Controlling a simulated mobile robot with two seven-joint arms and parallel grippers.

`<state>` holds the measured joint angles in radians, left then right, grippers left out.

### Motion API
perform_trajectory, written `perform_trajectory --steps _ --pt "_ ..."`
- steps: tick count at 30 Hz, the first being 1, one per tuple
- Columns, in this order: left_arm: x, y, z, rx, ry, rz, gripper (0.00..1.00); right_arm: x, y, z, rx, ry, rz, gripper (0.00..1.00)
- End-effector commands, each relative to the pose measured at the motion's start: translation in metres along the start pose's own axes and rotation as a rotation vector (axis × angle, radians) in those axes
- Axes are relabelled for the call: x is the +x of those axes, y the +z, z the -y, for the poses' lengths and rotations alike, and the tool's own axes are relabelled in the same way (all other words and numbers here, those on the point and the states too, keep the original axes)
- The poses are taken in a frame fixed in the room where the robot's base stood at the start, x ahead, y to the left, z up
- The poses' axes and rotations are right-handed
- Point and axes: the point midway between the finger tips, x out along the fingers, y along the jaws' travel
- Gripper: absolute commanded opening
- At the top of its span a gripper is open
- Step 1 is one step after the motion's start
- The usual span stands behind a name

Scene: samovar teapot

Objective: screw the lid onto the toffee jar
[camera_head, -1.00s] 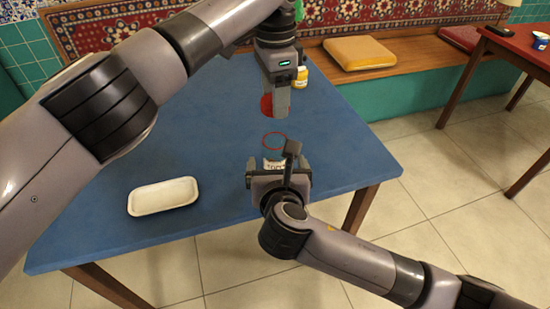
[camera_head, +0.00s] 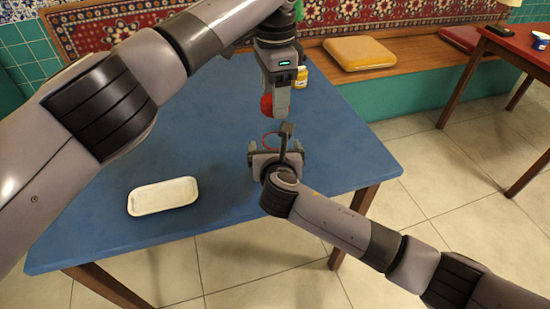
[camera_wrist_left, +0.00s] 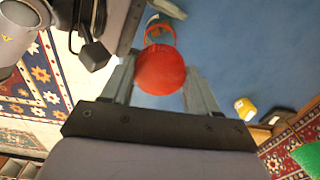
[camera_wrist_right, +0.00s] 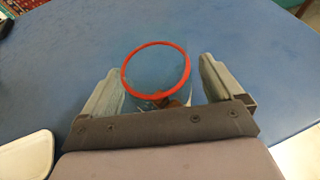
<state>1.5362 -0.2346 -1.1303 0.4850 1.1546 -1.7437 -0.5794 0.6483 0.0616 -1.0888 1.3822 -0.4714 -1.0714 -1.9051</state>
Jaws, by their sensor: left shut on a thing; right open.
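The toffee jar is a clear jar with a red ring at its mouth (camera_wrist_right: 157,69), standing on the blue table. The red lid (camera_head: 266,105) is held by my left gripper (camera_head: 277,105), above and a little behind the jar. The left wrist view shows the round lid (camera_wrist_left: 160,70) between the two fingers (camera_wrist_left: 158,85).
A white tray (camera_head: 163,196) lies on the blue table (camera_head: 110,225) at the left front. A small yellow-labelled jar (camera_head: 301,78) stands behind the left gripper. A bench with cushions (camera_head: 358,53) runs along the back. The left half of the table is largely clear.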

Motion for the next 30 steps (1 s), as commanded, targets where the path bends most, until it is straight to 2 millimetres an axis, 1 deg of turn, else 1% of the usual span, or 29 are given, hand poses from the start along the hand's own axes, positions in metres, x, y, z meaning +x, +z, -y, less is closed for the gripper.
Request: perform_trajectory --steps 3,4,5,6,8,9,11,12,14,21,24,30 --pt "0.000 0.000 0.000 0.000 0.000 0.000 0.31 0.000 0.000 0.000 0.000 0.000 0.000 0.94" --pt "0.000 0.000 0.000 0.000 0.000 0.000 0.31 0.000 0.000 0.000 0.000 0.000 0.000 0.90" --pt "0.000 0.000 0.000 0.000 0.000 0.000 0.31 0.000 0.000 0.000 0.000 0.000 0.000 0.80" --pt "0.000 0.000 0.000 0.000 0.000 0.000 0.31 0.000 0.000 0.000 0.000 0.000 0.000 0.67" --pt "0.000 0.000 0.000 0.000 0.000 0.000 0.31 0.000 0.000 0.000 0.000 0.000 0.000 0.48" --pt "0.000 0.000 0.000 0.000 0.000 0.000 0.31 0.000 0.000 0.000 0.000 0.000 0.000 0.35" --pt "0.000 0.000 0.000 0.000 0.000 0.000 0.31 0.000 0.000 0.000 0.000 0.000 0.000 0.15" --pt "0.000 0.000 0.000 0.000 0.000 0.000 0.31 0.000 0.000 0.000 0.000 0.000 0.000 0.13" --pt "0.003 0.000 0.000 0.000 0.001 0.000 0.31 0.000 0.000 0.000 0.000 0.000 0.000 0.13" --pt "0.037 0.001 0.000 0.000 0.003 0.001 0.31 0.000 0.000 0.000 0.000 0.000 0.001 0.13" --pt "0.047 0.001 0.000 0.000 0.001 0.001 0.31 0.000 0.000 0.000 0.000 0.000 0.001 0.13" --pt "0.050 0.001 0.000 0.000 -0.001 -0.001 0.31 0.000 0.000 0.000 0.000 0.000 0.001 0.13"
